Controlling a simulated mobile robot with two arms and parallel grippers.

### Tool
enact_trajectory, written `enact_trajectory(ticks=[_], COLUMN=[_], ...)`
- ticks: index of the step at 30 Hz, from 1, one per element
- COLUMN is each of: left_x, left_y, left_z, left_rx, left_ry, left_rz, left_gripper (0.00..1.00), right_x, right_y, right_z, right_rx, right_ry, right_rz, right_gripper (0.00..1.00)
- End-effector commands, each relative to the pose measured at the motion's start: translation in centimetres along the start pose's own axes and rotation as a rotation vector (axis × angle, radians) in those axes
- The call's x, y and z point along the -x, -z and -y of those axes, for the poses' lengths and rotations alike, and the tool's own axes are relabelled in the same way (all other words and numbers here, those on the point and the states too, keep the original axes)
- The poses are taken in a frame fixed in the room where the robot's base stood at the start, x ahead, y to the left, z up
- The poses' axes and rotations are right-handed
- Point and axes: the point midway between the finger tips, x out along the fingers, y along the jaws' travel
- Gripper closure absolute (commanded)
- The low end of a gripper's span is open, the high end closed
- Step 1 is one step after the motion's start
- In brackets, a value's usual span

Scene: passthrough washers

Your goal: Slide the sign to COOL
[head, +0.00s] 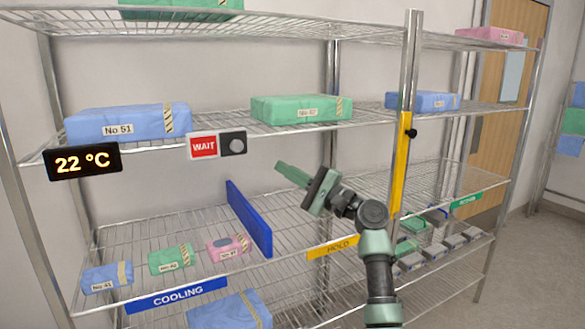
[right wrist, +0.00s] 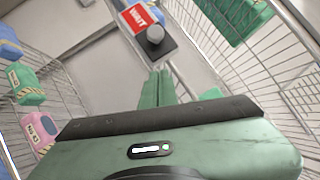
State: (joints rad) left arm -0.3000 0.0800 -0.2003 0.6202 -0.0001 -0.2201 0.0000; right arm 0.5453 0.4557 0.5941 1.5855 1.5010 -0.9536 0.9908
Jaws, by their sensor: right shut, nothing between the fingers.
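The sign (head: 216,145) is mounted on the front edge of the middle shelf. Its left part is red and reads WAIT; a round grey knob (head: 237,145) sits on the dark plate at its right. In the right wrist view the sign (right wrist: 137,17) and the knob (right wrist: 155,34) show just beyond my fingertips. My right gripper (head: 279,166) is shut and empty, below and to the right of the sign in the head view, apart from the knob. Its closed green fingers (right wrist: 159,76) point toward the knob. My left gripper is not in view.
A display reading 22 °C (head: 82,161) hangs left of the sign. Wrapped packs, blue (head: 128,122) and green (head: 300,109), lie on the middle shelf. A blue divider (head: 249,218) stands on the shelf below, with COOLING (head: 177,294) and HOLD (head: 334,247) labels. A yellow-covered post (head: 400,165) stands right.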

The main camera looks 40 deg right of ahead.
Motion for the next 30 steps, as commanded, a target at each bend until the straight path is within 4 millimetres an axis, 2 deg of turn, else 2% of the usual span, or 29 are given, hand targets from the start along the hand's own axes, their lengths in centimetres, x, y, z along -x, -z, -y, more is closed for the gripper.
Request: enact_trajectory(ticks=[1, 6, 10, 16, 30], left_x=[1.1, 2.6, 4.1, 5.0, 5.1], left_y=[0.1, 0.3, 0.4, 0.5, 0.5], left_z=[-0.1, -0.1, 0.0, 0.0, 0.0], left_rx=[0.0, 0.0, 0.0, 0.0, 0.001], left_ry=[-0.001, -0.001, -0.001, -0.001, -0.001], left_rz=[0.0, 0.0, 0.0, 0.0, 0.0], left_gripper=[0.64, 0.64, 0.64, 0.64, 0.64], right_x=[-1.4, -5.0, -6.7, -7.8, -8.2], right_y=[-0.2, -0.2, -1.5, -2.7, -3.2], right_z=[0.6, 0.5, 0.4, 0.1, -0.3], right_rx=[-0.006, -0.005, -0.001, -0.001, -0.001], right_ry=[0.002, 0.001, 0.0, -0.001, -0.001], right_rz=[0.003, 0.002, 0.002, 0.0, 0.001], right_gripper=[1.0, 1.0, 1.0, 1.0, 1.0])
